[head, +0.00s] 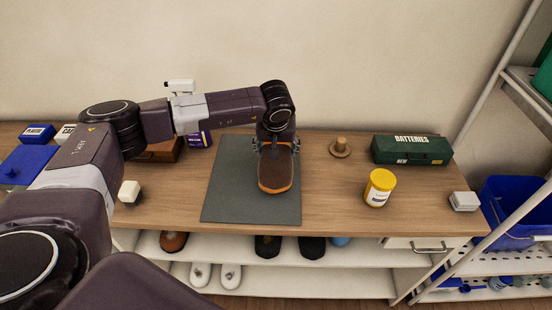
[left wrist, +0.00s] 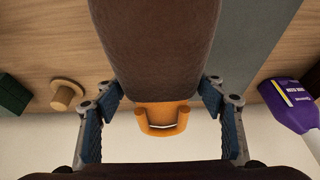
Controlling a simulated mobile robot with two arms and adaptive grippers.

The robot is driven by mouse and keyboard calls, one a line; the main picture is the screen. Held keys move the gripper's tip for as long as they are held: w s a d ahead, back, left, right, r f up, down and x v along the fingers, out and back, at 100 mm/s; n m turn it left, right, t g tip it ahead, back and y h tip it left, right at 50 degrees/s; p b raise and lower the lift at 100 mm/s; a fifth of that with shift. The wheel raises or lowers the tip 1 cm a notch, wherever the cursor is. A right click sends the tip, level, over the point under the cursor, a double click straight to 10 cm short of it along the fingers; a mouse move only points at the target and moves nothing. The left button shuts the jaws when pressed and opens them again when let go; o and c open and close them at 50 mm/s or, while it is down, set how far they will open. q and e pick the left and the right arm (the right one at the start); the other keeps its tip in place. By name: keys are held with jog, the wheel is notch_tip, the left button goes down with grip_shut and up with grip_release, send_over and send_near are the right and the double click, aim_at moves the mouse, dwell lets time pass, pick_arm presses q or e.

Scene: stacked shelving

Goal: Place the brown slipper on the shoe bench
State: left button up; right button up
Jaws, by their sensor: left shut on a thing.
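The brown slipper (head: 276,172), with an orange sole edge, is over the dark grey mat (head: 225,190) on the wooden top of the shoe bench (head: 330,210). My left gripper (head: 277,146) is shut on the slipper, at its far end in the head view. The left wrist view shows the slipper (left wrist: 158,45) with its orange end (left wrist: 162,118) between the blue-padded fingers of the gripper (left wrist: 160,93). I cannot tell whether the slipper touches the mat. My right gripper is not in view.
A purple container (head: 199,139) is behind my arm. Shoes (head: 230,275) fill parts of the lower shelves. A metal rack (head: 500,225) borders the right.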

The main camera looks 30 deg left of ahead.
pick_arm(q)
notch_tip(320, 180, down, 5)
jog(key=shift+r+p, duration=0.1)
jog(key=shift+p, duration=0.4)
jog(key=shift+f, duration=0.2)
jog(key=o, duration=1.2)
jog(key=shift+f, duration=0.1)
jog(key=shift+o, duration=0.2)
jog(key=shift+r, duration=0.25)
jog(key=shift+d+r, duration=0.1)
jog(key=shift+r, duration=0.1)
jog(key=b+v, duration=0.3)
jog(key=v, duration=0.8)
jog(key=shift+s+r, duration=0.15)
jog(key=shift+s, duration=0.05)
